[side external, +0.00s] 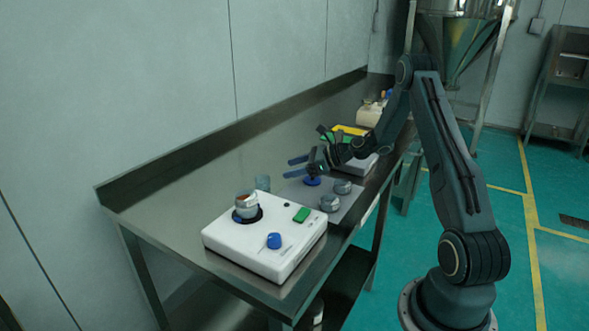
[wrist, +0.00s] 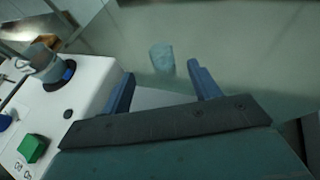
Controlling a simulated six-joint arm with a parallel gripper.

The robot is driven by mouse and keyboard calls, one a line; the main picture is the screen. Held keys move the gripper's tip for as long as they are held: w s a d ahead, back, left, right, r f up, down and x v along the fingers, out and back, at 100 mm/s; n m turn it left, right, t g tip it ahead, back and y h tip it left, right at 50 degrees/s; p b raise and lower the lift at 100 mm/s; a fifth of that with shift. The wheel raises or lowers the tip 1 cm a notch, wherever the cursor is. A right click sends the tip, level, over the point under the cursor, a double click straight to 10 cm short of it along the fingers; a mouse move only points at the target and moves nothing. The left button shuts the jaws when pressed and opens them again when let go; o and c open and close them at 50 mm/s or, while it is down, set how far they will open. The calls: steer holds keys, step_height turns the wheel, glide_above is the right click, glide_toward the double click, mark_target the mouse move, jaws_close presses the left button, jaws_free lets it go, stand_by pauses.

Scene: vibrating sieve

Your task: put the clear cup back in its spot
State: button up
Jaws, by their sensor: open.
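In the wrist view the clear cup (wrist: 162,57) is ahead of my gripper, in line with the gap between the fingers. My gripper (side external: 294,160) is open, with its blue fingers apart and nothing between them. In the wrist view my gripper (wrist: 164,82) shows both blue fingertips short of the cup, not touching it. The cup's own spot cannot be made out for certain.
The white sieve machine (side external: 258,247) holds a metal sieve cup (side external: 247,203), with a green switch (side external: 302,214) and blue knob (side external: 274,241). Bare table (side external: 190,192) lies left.

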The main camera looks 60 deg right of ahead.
stand_by(0.4)
steer(key=s+a+r+n+g+h, duration=0.1)
steer(key=s+a+r+n+g, duration=0.2)
steer(key=a+r+n, duration=0.5)
steer(key=s+a+r+n+g, duration=0.3)
steer(key=s+a+r+n, duration=0.15)
steer(key=a+n, duration=0.55)
steer(key=s+a+r+n+h, duration=0.2)
steer(key=s+n, duration=0.4)
steer(key=s, duration=0.5)
steer(key=s+a+r+n+g+h, duration=0.1)
steer(key=s+a+n, duration=0.4)
steer(key=s, duration=0.6)
step_height(320, 180, up, 3)
steer(key=n+h, duration=0.1)
steer(key=n, duration=0.1)
steer(key=shift+s+a+f+n, duration=0.15)
steer(key=shift+s+a+n, duration=0.05)
steer(key=shift+s+n, duration=0.15)
